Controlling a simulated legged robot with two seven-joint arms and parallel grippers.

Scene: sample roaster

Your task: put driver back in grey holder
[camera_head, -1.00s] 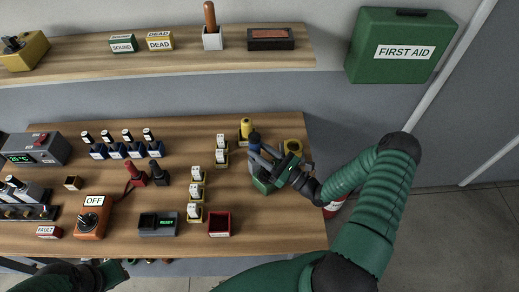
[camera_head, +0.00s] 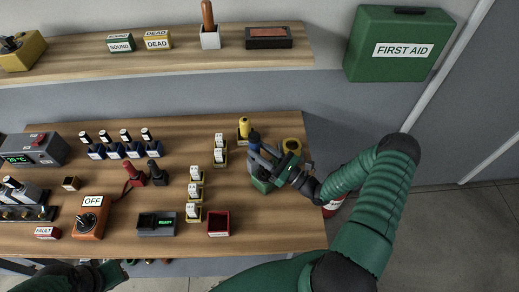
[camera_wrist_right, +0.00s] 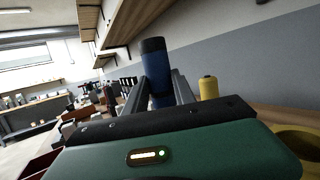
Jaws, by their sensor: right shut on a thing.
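My right gripper (camera_head: 256,156) is over the right part of the table, shut on a blue driver handle with a dark top (camera_head: 254,138). In the right wrist view the blue handle (camera_wrist_right: 158,75) stands roughly upright between the two fingers. Its lower end is hidden by the gripper, so I cannot tell whether it touches a holder or the table. A light grey block holder (camera_head: 210,41) stands on the shelf with a brown handle (camera_head: 207,14) upright in it. My left arm's end (camera_head: 112,272) shows at the lower left; its jaws are not clear.
Several white-topped pieces stand in a column to the left. A red open box (camera_head: 219,223) is near the front edge. The wooden shelf (camera_head: 110,67) runs above.

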